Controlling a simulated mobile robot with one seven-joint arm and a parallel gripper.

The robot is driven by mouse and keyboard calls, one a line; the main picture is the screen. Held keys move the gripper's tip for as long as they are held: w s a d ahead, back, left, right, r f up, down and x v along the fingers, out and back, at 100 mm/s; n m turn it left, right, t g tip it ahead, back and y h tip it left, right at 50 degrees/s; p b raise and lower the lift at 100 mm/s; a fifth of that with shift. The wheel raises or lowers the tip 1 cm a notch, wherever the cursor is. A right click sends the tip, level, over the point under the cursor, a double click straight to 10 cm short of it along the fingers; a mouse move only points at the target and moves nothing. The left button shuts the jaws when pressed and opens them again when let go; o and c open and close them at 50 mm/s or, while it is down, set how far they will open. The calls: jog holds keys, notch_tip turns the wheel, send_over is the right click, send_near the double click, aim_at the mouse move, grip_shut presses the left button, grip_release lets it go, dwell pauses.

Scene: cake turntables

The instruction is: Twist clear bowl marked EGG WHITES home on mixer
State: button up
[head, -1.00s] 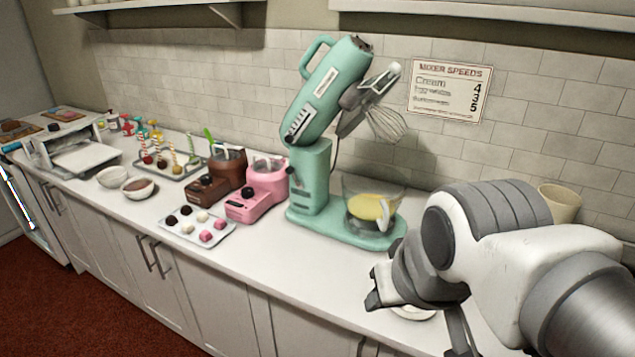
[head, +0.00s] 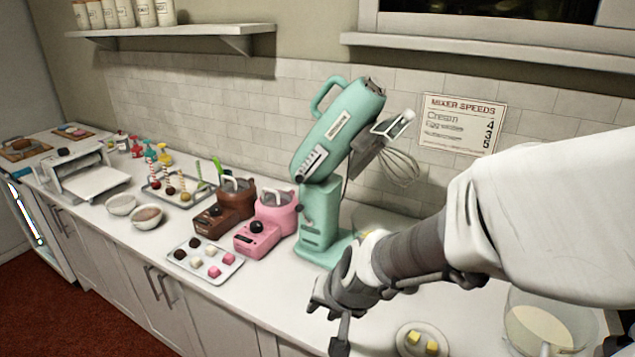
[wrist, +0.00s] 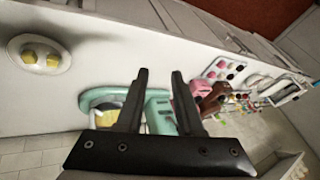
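The teal stand mixer (head: 320,215) stands against the tiled wall with its head tilted up and its whisk (head: 398,168) raised. It also shows in the wrist view (wrist: 160,114). A bowl with yellow contents (wrist: 107,119) is on the mixer base in the wrist view, partly behind a finger; my arm hides it in the head view. Another clear bowl (head: 550,325) with pale contents stands at the lower right. No EGG WHITES marking is readable on either bowl. My gripper (head: 328,322) is open and empty, in front of the mixer; its fingers (wrist: 159,72) are apart.
A small plate with yellow cubes (head: 405,349) lies on the counter near the front edge. Pink (head: 262,232) and brown (head: 217,216) machines and a tray of sweets (head: 187,267) stand left of the mixer. A shelf (head: 450,48) runs above.

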jog(key=w+d+f+m+t+h+p, duration=0.1)
jog(key=w+d+f+m+h+p, duration=0.15)
jog(key=f+h+p, duration=0.3)
jog(key=w+d+r+t+h+p, duration=0.3)
jog(key=d+r+t+h, duration=0.2)
jog(key=d+r, duration=0.15)
jog(key=shift+n, duration=0.25)
jog(key=b+x, duration=0.2)
jog(key=x, duration=0.4)
jog(key=b+x, duration=0.1)
jog(key=x, duration=0.4)
jog(key=s+d+f+b+x, duration=0.1)
jog(key=b+x, duration=0.1)
jog(key=x, duration=0.4)
jog(key=shift+w+d+f+b, duration=0.1)
jog(key=shift+w+d+b, duration=0.05)
jog(key=shift+b, duration=0.2)
grip_shut()
